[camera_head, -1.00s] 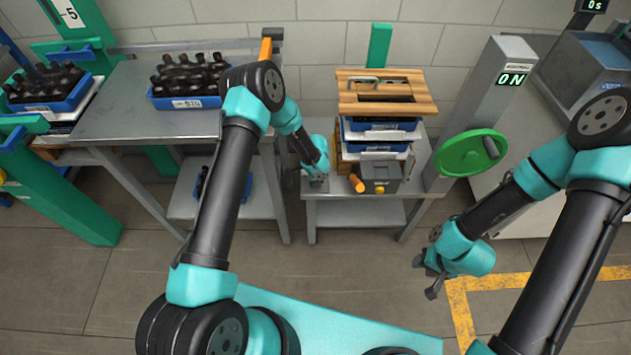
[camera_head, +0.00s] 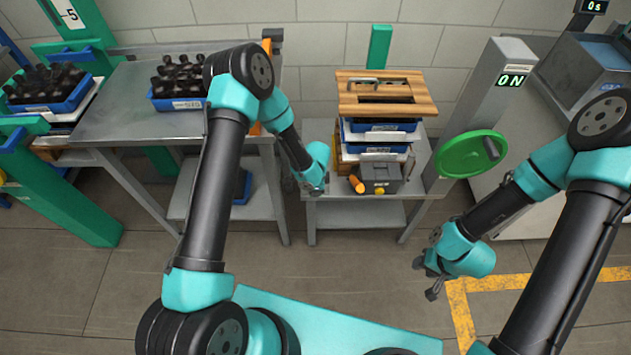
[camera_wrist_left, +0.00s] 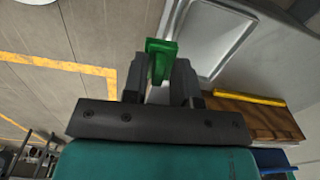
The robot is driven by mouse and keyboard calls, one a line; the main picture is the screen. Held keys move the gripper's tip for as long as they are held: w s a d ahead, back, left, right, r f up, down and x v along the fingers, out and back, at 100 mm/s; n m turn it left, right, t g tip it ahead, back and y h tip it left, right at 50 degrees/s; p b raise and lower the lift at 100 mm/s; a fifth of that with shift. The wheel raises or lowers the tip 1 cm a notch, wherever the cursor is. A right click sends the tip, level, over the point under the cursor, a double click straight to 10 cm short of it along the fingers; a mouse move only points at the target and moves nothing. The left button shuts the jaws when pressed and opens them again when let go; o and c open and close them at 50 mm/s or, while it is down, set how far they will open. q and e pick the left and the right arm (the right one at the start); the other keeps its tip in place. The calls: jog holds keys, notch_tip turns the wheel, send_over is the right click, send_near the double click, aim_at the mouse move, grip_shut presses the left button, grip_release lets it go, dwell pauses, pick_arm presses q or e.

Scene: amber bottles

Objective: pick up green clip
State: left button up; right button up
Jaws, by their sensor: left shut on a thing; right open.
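The green clip (camera_wrist_left: 160,58) shows in the left wrist view, between the fingertips of my left gripper (camera_wrist_left: 161,85). The gripper is shut on it, and the clip sticks out past the fingertips. In the head view my left gripper (camera_head: 316,188) is at the left end of the small bench, left of the grey box; the clip cannot be made out there. My right gripper (camera_head: 430,277) is open and empty above the floor at the right.
The small bench (camera_head: 372,213) carries blue trays (camera_head: 378,141) under a wooden board (camera_head: 386,93), a grey box (camera_head: 380,178) and an orange-handled tool (camera_head: 357,184). A green handwheel (camera_head: 468,154) is to the right. A steel table (camera_head: 130,105) with a bottle crate (camera_head: 178,104) stands left.

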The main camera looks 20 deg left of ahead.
pick_arm(q)
jog(key=s+d, duration=0.2)
jog(key=s, duration=0.7)
jog(key=shift+s+d+r, duration=0.3)
jog(key=shift+d+r, duration=0.05)
jog(key=shift+r, duration=0.1)
jog(key=shift+w, duration=0.1)
